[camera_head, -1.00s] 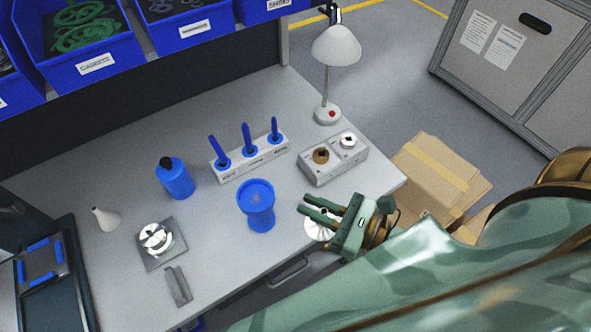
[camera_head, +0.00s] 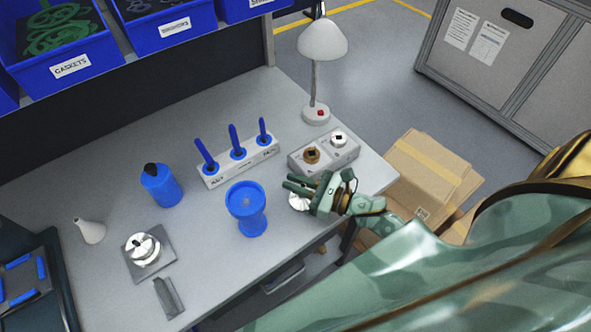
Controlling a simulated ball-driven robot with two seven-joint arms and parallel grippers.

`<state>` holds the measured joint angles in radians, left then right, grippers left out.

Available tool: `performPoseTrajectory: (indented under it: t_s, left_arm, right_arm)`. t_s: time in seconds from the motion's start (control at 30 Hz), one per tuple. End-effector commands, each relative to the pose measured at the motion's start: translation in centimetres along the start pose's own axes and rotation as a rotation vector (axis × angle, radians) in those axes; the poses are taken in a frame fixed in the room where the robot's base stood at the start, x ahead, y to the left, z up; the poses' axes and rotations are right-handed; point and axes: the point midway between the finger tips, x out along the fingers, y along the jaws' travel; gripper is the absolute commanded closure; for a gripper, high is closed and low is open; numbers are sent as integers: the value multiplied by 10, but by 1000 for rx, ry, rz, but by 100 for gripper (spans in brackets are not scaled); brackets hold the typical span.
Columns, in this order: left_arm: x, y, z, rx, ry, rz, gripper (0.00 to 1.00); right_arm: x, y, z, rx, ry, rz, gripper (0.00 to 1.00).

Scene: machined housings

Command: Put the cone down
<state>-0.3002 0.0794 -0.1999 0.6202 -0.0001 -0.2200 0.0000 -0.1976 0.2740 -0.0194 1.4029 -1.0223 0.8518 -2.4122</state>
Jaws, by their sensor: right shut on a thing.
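The cone, a shiny silver metal piece (camera_head: 298,201), shows only in part below the fingers of my right gripper (camera_head: 299,187). The green right gripper is shut on it near the table's right front edge, right of the blue cup. The gripper covers much of the cone, and I cannot tell whether its underside touches the table (camera_head: 215,270). A silver machined housing (camera_head: 142,250) sits on a grey square plate at the left. My left gripper is not in view.
A blue cup (camera_head: 246,210), a blue bottle (camera_head: 161,186), a rack with blue-handled tools (camera_head: 240,165) and a grey block with brass and silver fittings (camera_head: 323,155) stand on the table. A lamp (camera_head: 322,42) is behind. A white flask (camera_head: 90,231) stands left.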

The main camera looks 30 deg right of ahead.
Motion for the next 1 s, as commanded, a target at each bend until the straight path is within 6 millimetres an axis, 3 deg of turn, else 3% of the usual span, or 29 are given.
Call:
performPoseTrajectory:
  t_s: [0.37, 0.4, 0.47, 0.83, 1.0]
  left_arm:
    - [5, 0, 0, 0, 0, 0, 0]
    - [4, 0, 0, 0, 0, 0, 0]
    - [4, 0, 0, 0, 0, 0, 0]
    - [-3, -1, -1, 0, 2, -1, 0]
    - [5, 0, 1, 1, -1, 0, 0]
  right_arm:
    - [0, 0, -4, -1, -1, 0, 100]
    - [0, 0, -4, -1, -1, 0, 81]
    - [0, 0, -3, -1, -1, 0, 65]
    - [0, 0, 3, -1, -2, 0, 65]
    - [-34, 1, -3, -2, 4, 1, 65]
